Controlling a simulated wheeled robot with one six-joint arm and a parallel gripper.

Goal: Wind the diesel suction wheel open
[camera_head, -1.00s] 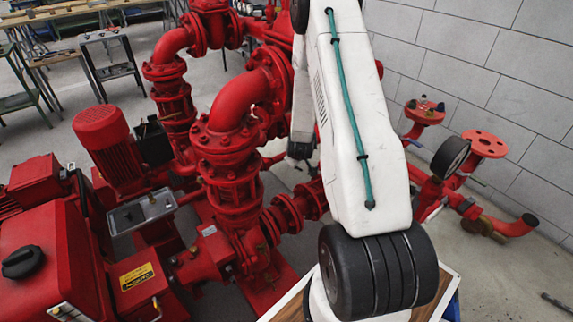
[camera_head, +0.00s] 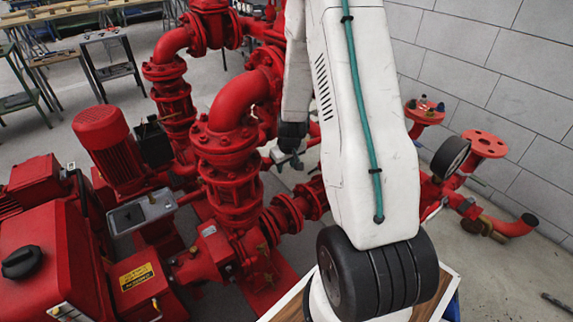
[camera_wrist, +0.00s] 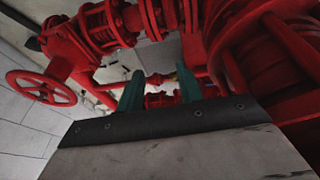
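A red spoked handwheel (camera_wrist: 40,88) shows at the left of the wrist view, on a red valve body and pipe. I cannot tell for sure that it is the diesel suction wheel. My gripper (camera_wrist: 160,86) has two green fingers standing apart with a gap between them, and nothing is held there. The wheel is to the left of the fingers and apart from them. In the head view, the end of my arm hangs beside the red pump pipework (camera_head: 232,150). The handwheel is not clearly visible in the head view.
Red flanged pipes (camera_wrist: 105,30) crowd the top and right of the wrist view. A red motor (camera_head: 105,135) and a red box with a yellow label (camera_head: 137,277) stand left.

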